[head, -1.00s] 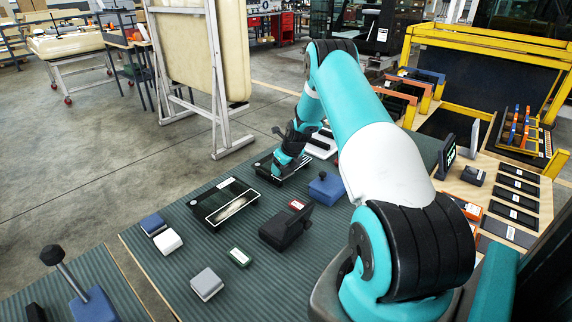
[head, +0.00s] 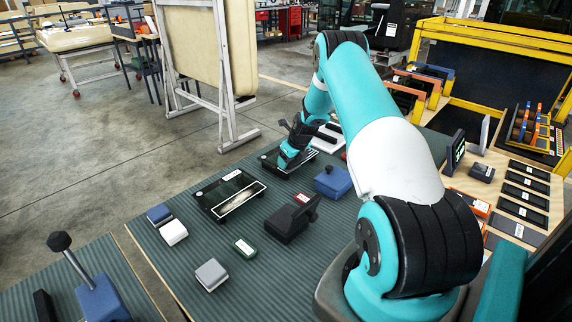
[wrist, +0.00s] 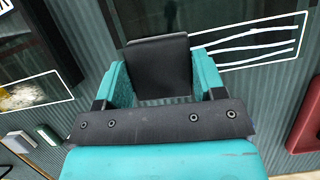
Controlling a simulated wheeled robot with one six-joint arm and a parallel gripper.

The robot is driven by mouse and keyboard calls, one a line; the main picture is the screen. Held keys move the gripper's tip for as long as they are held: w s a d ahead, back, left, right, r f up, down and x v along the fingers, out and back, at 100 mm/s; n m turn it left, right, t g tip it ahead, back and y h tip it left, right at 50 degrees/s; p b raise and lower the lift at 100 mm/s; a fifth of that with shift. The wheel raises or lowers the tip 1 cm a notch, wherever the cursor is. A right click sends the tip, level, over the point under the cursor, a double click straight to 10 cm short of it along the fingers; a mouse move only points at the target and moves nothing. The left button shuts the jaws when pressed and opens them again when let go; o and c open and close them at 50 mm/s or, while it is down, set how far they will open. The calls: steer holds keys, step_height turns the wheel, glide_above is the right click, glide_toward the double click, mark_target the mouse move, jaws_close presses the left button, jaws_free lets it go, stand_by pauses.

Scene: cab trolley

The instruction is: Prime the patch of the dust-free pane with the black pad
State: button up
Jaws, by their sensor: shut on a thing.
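My gripper (wrist: 160,80) is shut on the black pad (wrist: 158,65), with one teal finger on each side. In the head view my gripper (head: 287,163) is low over the far dark pane (head: 268,160), which looks free of dust. In the wrist view this pane (wrist: 220,15) has a white-outlined patch (wrist: 262,60) with several white streaks to the right of the pad. The pad covers the patch's left part; I cannot tell whether it touches the glass. A nearer dark pane (head: 211,198) has an outlined patch with pale dust (wrist: 20,96).
The ribbed green bench also holds a blue block (head: 159,213), a white block (head: 173,232), a grey block (head: 211,274), a small green box (head: 244,248), a black device (head: 288,222) and a blue box (head: 333,181). A wooden board with dark plates (head: 524,190) lies right.

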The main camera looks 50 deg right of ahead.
mark_target(312, 149)
steer(key=shift+d+b, duration=0.7)
steer(key=shift+d, duration=1.15)
steer(key=shift+d+f+b, duration=0.15)
steer(key=shift+d+b, duration=0.55)
steer(key=shift+d, duration=0.55)
steer(key=shift+d+b, duration=1.05)
steer(key=shift+d, duration=1.2)
steer(key=shift+d+b, duration=1)
steer(key=shift+d, duration=0.7)
steer(key=shift+r+p, duration=2.2)
steer(key=shift+r, duration=0.95)
